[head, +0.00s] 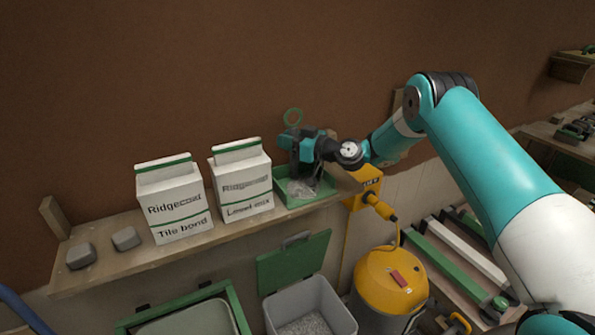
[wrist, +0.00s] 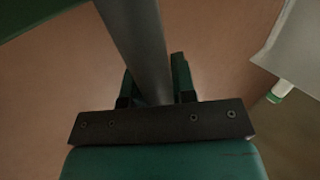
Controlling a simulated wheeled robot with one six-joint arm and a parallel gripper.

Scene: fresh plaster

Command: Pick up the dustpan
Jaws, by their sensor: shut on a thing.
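The green dustpan (head: 318,196) is at the right part of the wooden shelf, with pale grey debris in its pan. I cannot tell whether it touches the shelf or is slightly raised. My gripper (head: 300,152) is above the pan, reaching in from the right, and hides most of the handle. In the wrist view my gripper (wrist: 155,85) has its two fingers shut on either side of a grey shaft (wrist: 135,35), which appears to be the dustpan's handle.
White cartons, Ridgecoat Tile bond (head: 178,212) and a second one (head: 243,186), stand left of the dustpan on the shelf (head: 120,265). Two grey blocks (head: 80,256) lie farther left. Below are a grey bin (head: 310,300) with a green lid and a yellow machine (head: 388,285).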

